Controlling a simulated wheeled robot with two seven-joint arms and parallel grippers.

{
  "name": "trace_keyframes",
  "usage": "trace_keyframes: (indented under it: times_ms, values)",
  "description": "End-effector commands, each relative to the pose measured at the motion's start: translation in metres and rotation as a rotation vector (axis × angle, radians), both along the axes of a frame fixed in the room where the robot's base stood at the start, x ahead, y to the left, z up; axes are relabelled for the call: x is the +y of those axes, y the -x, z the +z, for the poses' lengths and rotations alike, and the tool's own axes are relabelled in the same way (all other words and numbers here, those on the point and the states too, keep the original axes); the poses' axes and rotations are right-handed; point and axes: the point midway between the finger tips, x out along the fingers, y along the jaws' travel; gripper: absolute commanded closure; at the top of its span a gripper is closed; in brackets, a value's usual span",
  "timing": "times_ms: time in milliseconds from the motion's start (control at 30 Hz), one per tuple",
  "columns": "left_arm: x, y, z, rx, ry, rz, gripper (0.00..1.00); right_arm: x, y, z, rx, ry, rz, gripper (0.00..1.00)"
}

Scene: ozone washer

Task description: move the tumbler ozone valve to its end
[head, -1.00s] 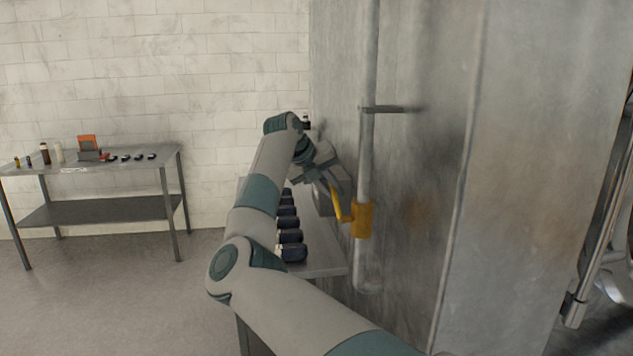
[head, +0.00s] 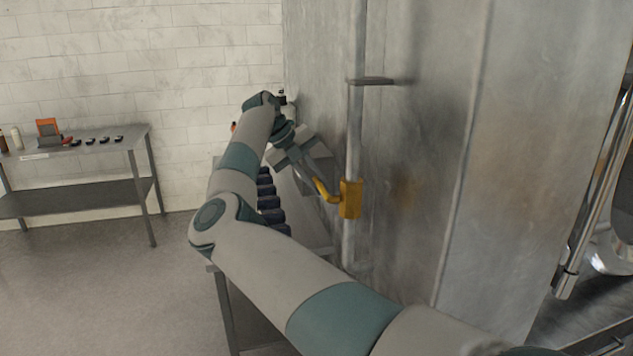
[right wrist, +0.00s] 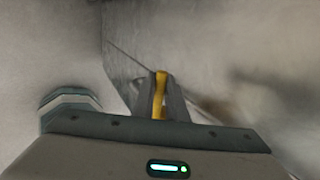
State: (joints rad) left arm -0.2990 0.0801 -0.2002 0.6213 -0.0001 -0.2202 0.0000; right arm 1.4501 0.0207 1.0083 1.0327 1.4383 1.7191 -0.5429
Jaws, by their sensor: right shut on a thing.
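The ozone valve has a yellow body (head: 350,199) on a vertical grey pipe (head: 356,120) along the metal washer wall. Its yellow handle (head: 323,190) slants up and left from the body. My right gripper (head: 317,175) is at the handle's upper end, its arm reaching across from the lower right. In the right wrist view, the yellow handle (right wrist: 160,92) stands between the two fingers of my right gripper (right wrist: 161,95), which are shut on it. The fingers partly hide the handle's end. My left gripper is in neither view.
A metal bench (head: 222,275) with several dark bottles (head: 268,195) stands behind and below my right arm, close to the washer wall (head: 430,150). A bracket (head: 370,81) juts from the pipe above the valve. A second table (head: 75,199) stands far left; open floor lies between.

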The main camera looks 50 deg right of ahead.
Motion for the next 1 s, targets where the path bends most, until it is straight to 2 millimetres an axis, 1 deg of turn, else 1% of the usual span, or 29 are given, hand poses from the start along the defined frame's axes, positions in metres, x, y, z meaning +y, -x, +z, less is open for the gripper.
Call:
trace_keyframes:
  times_ms: [100, 133, 167, 467, 667, 867, 1000]
  values:
    - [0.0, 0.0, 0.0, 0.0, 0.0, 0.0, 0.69, 0.001, 0.0, -0.002, 0.001, -0.003, 0.002, 1.0]
    - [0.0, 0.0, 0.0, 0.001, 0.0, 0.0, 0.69, 0.001, 0.0, -0.002, 0.001, -0.003, 0.002, 0.86]
    - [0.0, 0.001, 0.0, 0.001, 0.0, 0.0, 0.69, 0.001, 0.0, -0.002, 0.001, -0.003, 0.002, 0.8]
    - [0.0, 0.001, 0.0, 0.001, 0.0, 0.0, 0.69, 0.001, 0.0, -0.001, 0.0, -0.001, -0.001, 0.8]
    - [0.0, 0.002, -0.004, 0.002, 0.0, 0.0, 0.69, 0.004, -0.003, 0.004, -0.001, -0.002, 0.0, 0.8]
    - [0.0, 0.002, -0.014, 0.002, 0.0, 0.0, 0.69, 0.015, -0.01, 0.022, -0.002, -0.001, 0.002, 0.8]
    - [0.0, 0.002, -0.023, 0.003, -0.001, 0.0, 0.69, 0.026, -0.018, 0.043, -0.001, -0.001, 0.003, 0.8]
